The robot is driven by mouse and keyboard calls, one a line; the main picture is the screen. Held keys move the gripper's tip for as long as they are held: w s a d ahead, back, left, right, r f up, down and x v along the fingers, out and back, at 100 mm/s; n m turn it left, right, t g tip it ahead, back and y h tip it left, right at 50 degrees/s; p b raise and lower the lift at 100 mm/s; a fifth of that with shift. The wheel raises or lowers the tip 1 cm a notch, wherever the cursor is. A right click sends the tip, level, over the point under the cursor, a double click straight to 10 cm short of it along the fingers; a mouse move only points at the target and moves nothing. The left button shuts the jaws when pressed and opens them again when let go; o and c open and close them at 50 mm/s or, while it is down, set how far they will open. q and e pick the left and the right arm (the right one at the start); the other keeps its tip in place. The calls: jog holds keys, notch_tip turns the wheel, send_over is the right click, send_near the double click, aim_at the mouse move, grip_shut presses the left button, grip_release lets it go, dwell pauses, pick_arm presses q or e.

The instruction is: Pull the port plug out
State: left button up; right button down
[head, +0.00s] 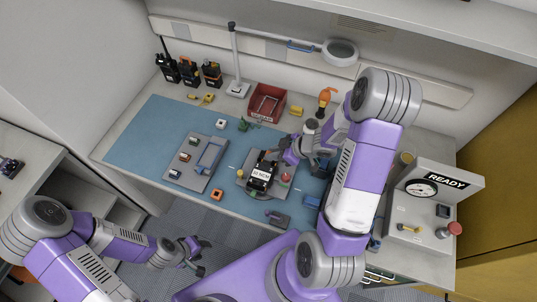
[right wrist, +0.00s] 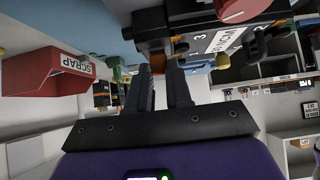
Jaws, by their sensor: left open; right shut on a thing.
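A black radio (head: 262,171) with a white label lies on a grey fixture plate (head: 243,183) on the blue mat. It also shows upside down at the top of the right wrist view (right wrist: 205,40). My right gripper (head: 290,156) is at the radio's upper right side. In the right wrist view its fingers (right wrist: 168,78) are shut on a small orange port plug (right wrist: 157,64), right against the radio's dark side. I cannot tell whether the plug is still seated in the port. My left gripper (head: 194,256) is open and empty, in front of the table.
A red scrap bin (head: 267,102) stands behind the radio. A second grey plate (head: 195,162) with small parts is to its left. Several radios (head: 190,72) stand at the back left. A test station (head: 435,205) reading READY is on the right. The mat's left end is clear.

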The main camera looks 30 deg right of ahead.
jog(key=shift+r+p, duration=1.15)
jog(key=shift+p, duration=0.1)
dwell(0.8)
jog(key=shift+r+p, duration=1.7)
jog(key=shift+p, duration=0.3)
